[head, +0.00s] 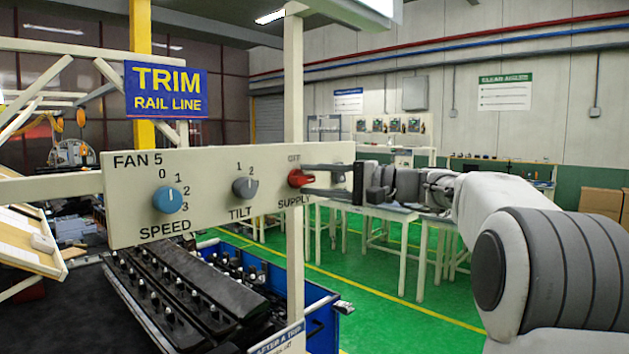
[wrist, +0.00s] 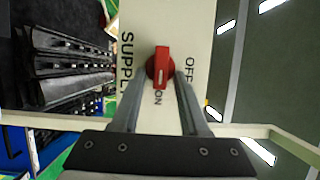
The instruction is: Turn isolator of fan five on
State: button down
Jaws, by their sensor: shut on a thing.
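The FAN 5 panel (head: 215,215) is a pale board with a blue SPEED knob (head: 168,199), a grey TILT knob (head: 244,187) and a red SUPPLY knob (head: 298,178). My gripper (head: 308,180) reaches in from the right and is shut on the red knob. In the wrist view the red knob (wrist: 161,66) sits between the fingertips of my gripper (wrist: 162,80). Its grip bar lies in line with the fingers, and its white mark is at the end toward ON. The OFF label is off to the bar's right side there.
A pale upright post (head: 293,90) stands behind the panel. A blue crate (head: 318,305) with black clip parts lies below it. Work tables (head: 395,213) stand farther back on the green floor. Free floor (head: 420,305) lies to the right of the crate.

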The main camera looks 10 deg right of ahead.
jog(key=c, duration=0.8)
grip_release()
jog(key=b+v, duration=0.2)
jog(key=v, duration=1.5)
jog(key=shift+d, duration=0.2)
jog(key=shift+s+f, duration=0.1)
jog(key=shift+f, duration=0.05)
